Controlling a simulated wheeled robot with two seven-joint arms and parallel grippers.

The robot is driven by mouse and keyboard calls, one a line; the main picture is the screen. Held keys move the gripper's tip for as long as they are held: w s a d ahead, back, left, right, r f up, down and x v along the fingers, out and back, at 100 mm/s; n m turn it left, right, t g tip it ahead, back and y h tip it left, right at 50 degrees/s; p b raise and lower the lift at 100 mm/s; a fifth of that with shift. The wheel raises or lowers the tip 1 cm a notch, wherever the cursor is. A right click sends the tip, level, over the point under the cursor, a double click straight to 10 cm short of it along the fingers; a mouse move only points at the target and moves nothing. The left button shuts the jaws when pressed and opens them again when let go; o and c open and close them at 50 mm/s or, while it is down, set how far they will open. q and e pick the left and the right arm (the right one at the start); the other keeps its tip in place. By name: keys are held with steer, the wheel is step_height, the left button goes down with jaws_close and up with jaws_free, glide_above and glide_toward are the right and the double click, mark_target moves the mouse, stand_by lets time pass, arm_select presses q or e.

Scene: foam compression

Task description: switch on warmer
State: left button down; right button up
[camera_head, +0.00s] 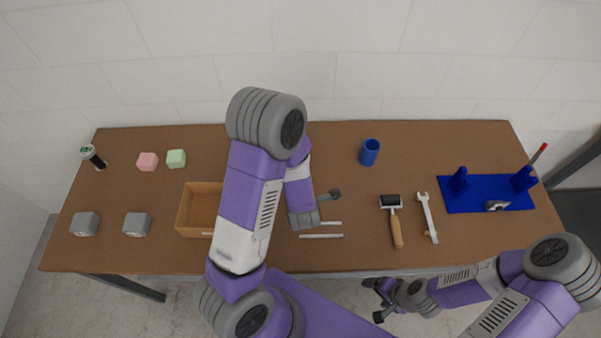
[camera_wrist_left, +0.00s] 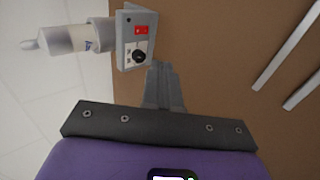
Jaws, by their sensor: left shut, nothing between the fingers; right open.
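The warmer (camera_wrist_left: 137,40) is a small grey box in the left wrist view, with a red switch (camera_wrist_left: 141,30) and a black knob (camera_wrist_left: 138,56) on its light front panel. A pale bottle (camera_wrist_left: 70,39) projects from it. Whether the switch is on, I cannot tell. My left gripper (camera_wrist_left: 163,70) is shut and empty; its tips appear close beside the box's edge, but contact is unclear. My right gripper (camera_head: 374,299) is open and empty, in front of the table's near edge.
A tan box (camera_head: 184,210) stands left of my left arm. Two pale rods (camera_head: 321,236) lie right of it. A blue cup (camera_head: 369,152), roller (camera_head: 392,215), wrench (camera_head: 428,216) and blue fixture (camera_head: 485,194) are on the right. Grey blocks (camera_head: 137,223) are on the left.

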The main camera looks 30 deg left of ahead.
arm_select(q)
steer(key=b+x, duration=0.8)
steer(key=x, duration=0.1)
steer(key=shift+d+f, duration=0.15)
steer(key=shift+d, duration=0.05)
steer(key=shift+w+a+f, duration=0.1)
steer(key=shift+w+a, duration=0.25)
steer(key=shift+w, duration=0.2)
steer(key=shift+w+a, duration=0.35)
steer(key=shift+w, duration=0.2)
steer(key=shift+w+a+f, duration=0.15)
steer(key=shift+w+a, duration=0.25)
steer(key=shift+w, duration=0.3)
